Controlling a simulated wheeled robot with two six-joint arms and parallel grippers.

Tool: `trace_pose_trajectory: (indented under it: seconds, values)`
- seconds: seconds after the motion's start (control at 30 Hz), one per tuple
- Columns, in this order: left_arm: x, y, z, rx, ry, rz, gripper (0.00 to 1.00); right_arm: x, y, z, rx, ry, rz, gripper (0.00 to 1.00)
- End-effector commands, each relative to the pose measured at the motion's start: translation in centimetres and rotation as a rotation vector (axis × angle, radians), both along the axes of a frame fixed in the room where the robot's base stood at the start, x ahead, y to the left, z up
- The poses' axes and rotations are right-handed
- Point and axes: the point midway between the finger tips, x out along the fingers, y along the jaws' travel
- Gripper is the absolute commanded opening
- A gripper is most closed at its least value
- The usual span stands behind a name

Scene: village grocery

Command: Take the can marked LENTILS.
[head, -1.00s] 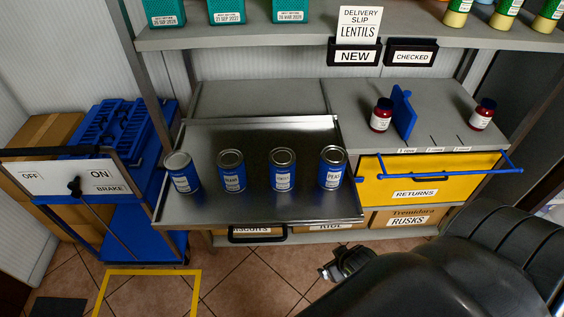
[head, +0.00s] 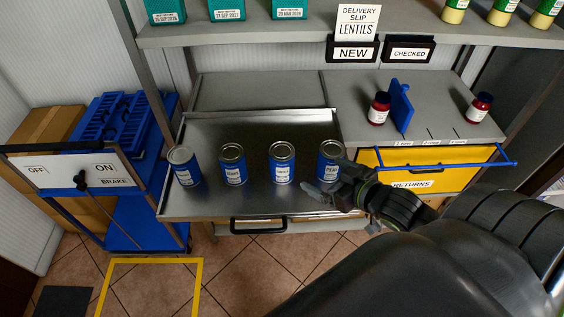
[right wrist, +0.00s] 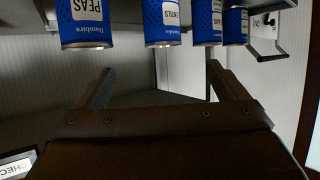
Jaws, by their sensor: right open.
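Four blue cans stand upright in a row on the steel tray (head: 255,206). The can marked LENTILS (head: 281,164) is third from the left in the head view; its label partly reads "NTILS" in the upside-down right wrist view (right wrist: 162,22). The PEAS can (head: 331,158) is at its right. My right gripper (head: 318,194) is open and empty, low at the tray's front edge, in front of the PEAS can. In the right wrist view its fingers (right wrist: 160,82) are apart, with the cans beyond them. My left gripper is not in view.
Two other blue cans (head: 233,166) (head: 184,167) stand left of the LENTILS can. A delivery slip (head: 357,25) reading LENTILS stands on the shelf above. The yellow RETURNS drawer (head: 400,168) with its blue rail lies right of the tray. The tray behind the cans is clear.

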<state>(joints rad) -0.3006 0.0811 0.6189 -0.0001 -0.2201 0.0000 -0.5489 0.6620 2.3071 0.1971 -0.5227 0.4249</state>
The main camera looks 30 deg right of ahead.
Motion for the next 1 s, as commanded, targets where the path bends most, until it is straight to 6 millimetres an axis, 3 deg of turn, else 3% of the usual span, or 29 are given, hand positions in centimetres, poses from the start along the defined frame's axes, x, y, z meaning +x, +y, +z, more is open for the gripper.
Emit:
trace_pose_trajectory:
  seconds: [0.17,0.7,1.0]
  values:
    - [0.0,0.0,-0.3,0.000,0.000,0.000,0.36,1.5,0.1,-0.1,0.013,-0.025,0.011,0.93]
    - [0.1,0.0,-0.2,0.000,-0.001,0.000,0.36,10.3,1.1,-3.7,0.013,-0.021,0.011,0.93]
    - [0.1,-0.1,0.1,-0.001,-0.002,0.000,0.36,12.0,1.3,-4.4,0.011,-0.020,0.011,0.93]
